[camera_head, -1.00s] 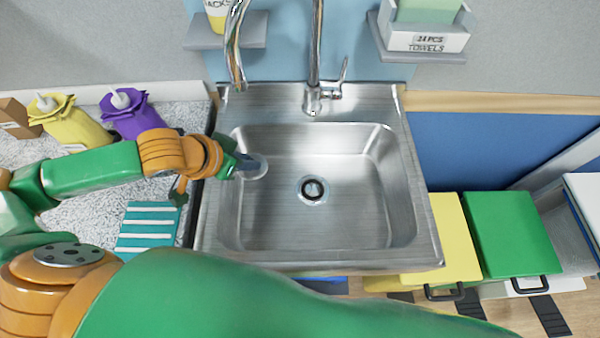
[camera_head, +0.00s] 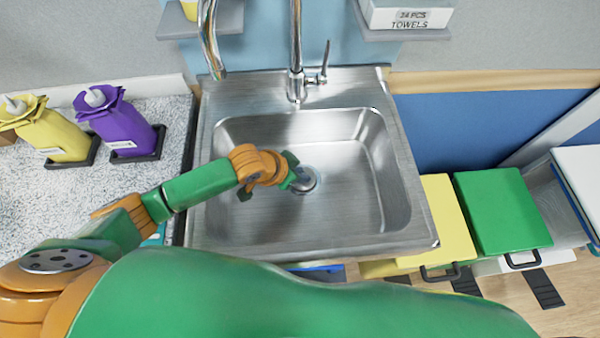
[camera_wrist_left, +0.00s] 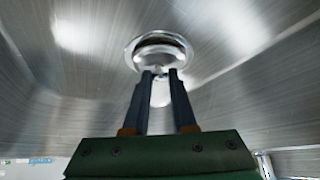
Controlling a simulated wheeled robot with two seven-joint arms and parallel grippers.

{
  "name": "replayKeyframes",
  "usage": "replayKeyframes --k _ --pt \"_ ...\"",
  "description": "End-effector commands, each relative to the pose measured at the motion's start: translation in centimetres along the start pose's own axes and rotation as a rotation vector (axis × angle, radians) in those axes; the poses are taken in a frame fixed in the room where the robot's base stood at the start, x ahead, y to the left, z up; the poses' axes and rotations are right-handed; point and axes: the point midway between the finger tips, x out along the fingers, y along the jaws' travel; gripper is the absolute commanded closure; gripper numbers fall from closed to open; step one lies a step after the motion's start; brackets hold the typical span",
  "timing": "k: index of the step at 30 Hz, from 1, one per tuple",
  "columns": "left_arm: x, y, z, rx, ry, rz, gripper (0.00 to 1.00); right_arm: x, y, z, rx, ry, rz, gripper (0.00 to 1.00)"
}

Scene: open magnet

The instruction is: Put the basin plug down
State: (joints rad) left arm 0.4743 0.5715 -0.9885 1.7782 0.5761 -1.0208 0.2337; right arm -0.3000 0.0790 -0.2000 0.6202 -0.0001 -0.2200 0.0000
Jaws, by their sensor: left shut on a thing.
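The silver, round basin plug (camera_head: 307,180) is at the drain in the floor of the steel sink (camera_head: 345,225). My left gripper (camera_head: 296,182) reaches into the sink from the left and is shut on the plug. In the left wrist view, the two dark fingers (camera_wrist_left: 162,74) point at the round metal plug (camera_wrist_left: 160,62), with a dark ring of the drain (camera_wrist_left: 160,40) showing beyond it. The plug and drain overlap in both views, so I cannot tell whether the plug is seated or just above. My right gripper is not in view.
The tap (camera_head: 297,60) and a curved spout (camera_head: 208,40) stand at the sink's back. A purple bottle (camera_head: 118,122) and a yellow bottle (camera_head: 50,132) are on the left counter. Yellow (camera_head: 437,215) and green (camera_head: 502,210) bins stand at the right.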

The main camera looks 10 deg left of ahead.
Motion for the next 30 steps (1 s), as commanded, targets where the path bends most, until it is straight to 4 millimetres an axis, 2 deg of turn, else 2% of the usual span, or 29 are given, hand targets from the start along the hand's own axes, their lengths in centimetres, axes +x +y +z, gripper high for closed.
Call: replayKeyframes --k 10,11,12,14,24,26,30 --pt "0.5 0.0 0.3 -0.001 0.000 0.000 1.00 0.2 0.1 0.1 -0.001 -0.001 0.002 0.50" --pt "0.4 0.0 0.3 0.000 0.000 0.000 0.70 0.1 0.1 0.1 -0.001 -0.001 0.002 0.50" --pt "0.4 0.0 0.3 0.000 0.000 0.000 0.59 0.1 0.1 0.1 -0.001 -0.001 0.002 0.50" --pt "0.4 0.0 0.3 0.000 0.000 0.000 0.45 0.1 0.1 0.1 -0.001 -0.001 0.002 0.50" --pt "0.0 0.0 0.0 0.000 0.002 -0.001 0.45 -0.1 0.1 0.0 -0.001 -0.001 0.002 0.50" --pt "-0.7 0.0 0.0 0.000 0.003 0.000 0.45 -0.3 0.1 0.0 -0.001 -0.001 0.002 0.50" --pt "-4.1 -0.1 -0.1 0.002 0.004 -0.002 0.45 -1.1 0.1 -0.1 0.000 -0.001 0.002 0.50"
